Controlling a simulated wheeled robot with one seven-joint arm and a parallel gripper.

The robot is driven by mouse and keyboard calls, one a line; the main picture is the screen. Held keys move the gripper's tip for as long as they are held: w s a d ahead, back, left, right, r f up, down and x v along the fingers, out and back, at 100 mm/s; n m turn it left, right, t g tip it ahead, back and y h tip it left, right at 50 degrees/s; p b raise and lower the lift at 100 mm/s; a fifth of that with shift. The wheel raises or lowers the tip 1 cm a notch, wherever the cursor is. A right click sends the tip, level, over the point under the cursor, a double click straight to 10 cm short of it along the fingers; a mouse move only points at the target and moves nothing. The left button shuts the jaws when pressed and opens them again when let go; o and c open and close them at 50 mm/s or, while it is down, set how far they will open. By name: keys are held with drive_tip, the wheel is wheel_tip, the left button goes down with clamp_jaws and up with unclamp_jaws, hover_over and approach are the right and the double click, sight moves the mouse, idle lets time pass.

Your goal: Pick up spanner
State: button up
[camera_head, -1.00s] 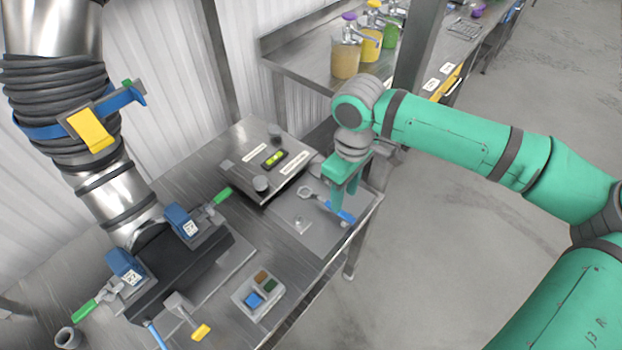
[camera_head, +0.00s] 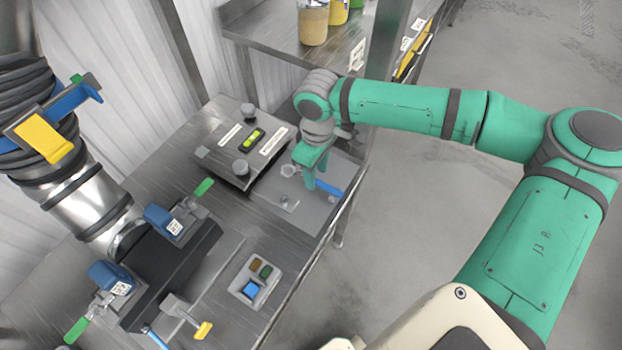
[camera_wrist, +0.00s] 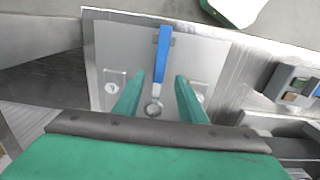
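The spanner lies on a grey plate (camera_head: 310,212) at the right end of the metal bench. In the head view its blue handle (camera_head: 330,188) shows right of my gripper (camera_head: 315,180), and its grey ring head (camera_head: 288,170) shows to the left. In the wrist view the blue handle (camera_wrist: 163,55) points away from me and the ring head (camera_wrist: 153,108) lies nearer. My green gripper (camera_wrist: 160,76) is open, one finger on each side of the spanner in that view, with gaps to both. I cannot tell the fingertips' height above the plate.
A box with knobs and a green level (camera_head: 253,139) stands behind the plate. A small tray with coloured blocks (camera_head: 238,287) sits at the front. A dark machine with blue clamps (camera_head: 165,222) is at left. A metal post (camera_head: 372,60) rises behind my arm.

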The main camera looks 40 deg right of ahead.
sight(318, 181)
drive_tip(key=shift+s+d+f, duration=0.1)
drive_tip(key=shift+f, duration=0.65)
drive_tip(key=shift+s+d+f, duration=0.1)
drive_tip(key=shift+f, duration=0.65)
clamp_jaws()
